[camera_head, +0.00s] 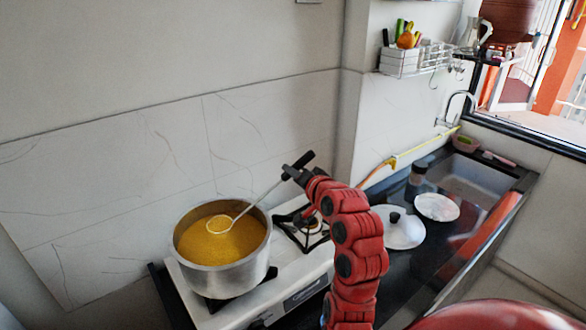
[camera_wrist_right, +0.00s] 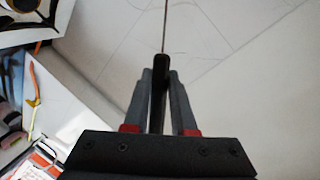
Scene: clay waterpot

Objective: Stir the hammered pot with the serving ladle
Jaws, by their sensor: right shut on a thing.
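The hammered pot (camera_head: 228,277) is a silver metal pot of yellow-orange liquid on the left side of the stove in the head view. The serving ladle (camera_head: 262,195) has a thin metal shaft and a black handle. Its round bowl (camera_head: 219,224) shows at the surface of the liquid inside the pot. My right gripper (camera_head: 291,172) is shut on the ladle's black handle, to the right of and above the pot. The right wrist view shows the handle (camera_wrist_right: 159,80) between both fingers, with the shaft running upward. My left gripper is not in view.
The white stove (camera_head: 305,265) has a free burner (camera_head: 308,226) beside the pot. A white lid (camera_head: 399,228) and a plate (camera_head: 437,207) lie on the dark counter to the right, before the sink (camera_head: 470,177). A wall rack (camera_head: 415,59) holds utensils. The tiled wall stands close behind the pot.

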